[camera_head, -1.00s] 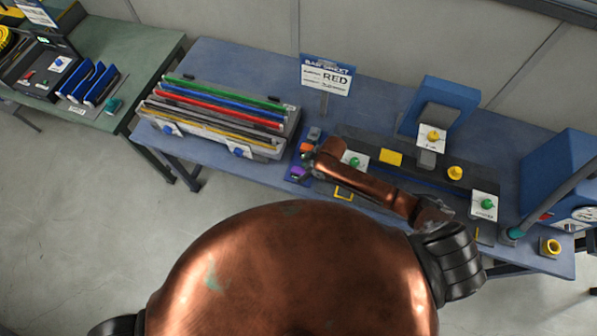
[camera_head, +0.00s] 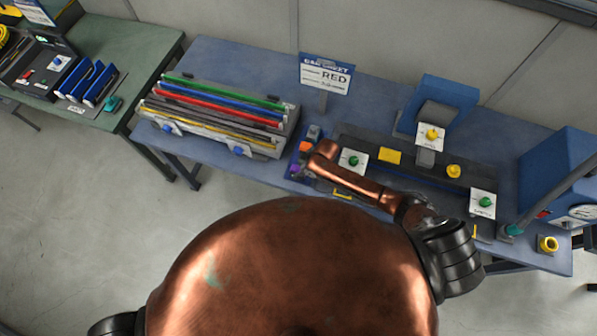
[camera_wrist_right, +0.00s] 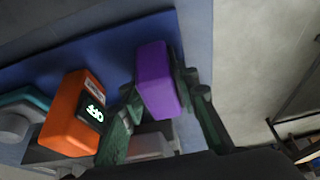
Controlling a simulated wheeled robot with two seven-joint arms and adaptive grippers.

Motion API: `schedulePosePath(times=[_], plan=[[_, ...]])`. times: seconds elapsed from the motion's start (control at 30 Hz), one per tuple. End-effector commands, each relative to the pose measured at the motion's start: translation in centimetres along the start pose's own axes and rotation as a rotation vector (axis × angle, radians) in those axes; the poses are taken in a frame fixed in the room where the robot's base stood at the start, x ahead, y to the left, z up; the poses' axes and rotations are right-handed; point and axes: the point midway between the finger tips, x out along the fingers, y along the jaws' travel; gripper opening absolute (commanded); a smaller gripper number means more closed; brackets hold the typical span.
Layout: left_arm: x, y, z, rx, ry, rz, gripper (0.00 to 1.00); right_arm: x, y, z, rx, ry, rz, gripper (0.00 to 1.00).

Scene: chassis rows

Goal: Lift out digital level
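An orange block with a lit display (camera_wrist_right: 85,115), which looks like the digital level, stands at the left in the right wrist view. In the head view an orange patch (camera_head: 305,147) shows in the blue tray left of my right arm. A purple block (camera_wrist_right: 157,80) stands beside it and also shows in the head view (camera_head: 294,169). The dark fingers of my right gripper (camera_wrist_right: 160,82) straddle the purple block, close to both its sides; whether they press on it is unclear. The orange block is outside the fingers. My left gripper is out of view.
A rack of coloured bars (camera_head: 225,115) stands left of the tray. A dark fixture with a yellow block (camera_head: 389,157) and knobs lies to the right. A sign reading RED (camera_head: 326,75) stands behind. Blue machines (camera_head: 440,97) stand at the right.

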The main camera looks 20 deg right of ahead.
Motion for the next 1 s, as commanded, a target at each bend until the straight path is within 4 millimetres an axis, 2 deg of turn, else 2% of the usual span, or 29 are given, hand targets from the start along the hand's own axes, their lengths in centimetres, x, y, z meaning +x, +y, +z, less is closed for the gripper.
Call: schedulePosePath(times=[0.4,0.77,0.87,1.0], plan=[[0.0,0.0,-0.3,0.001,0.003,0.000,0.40,0.0,0.0,0.0,0.000,0.000,0.000,0.00],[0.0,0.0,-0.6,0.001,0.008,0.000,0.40,-0.3,0.1,-0.2,-0.001,0.001,0.001,0.00],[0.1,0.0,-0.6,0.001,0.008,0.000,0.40,-0.9,0.1,-0.5,-0.002,0.003,0.001,0.00],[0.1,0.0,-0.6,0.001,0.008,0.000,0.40,-2.9,0.1,-1.3,-0.002,0.005,0.002,0.00]])
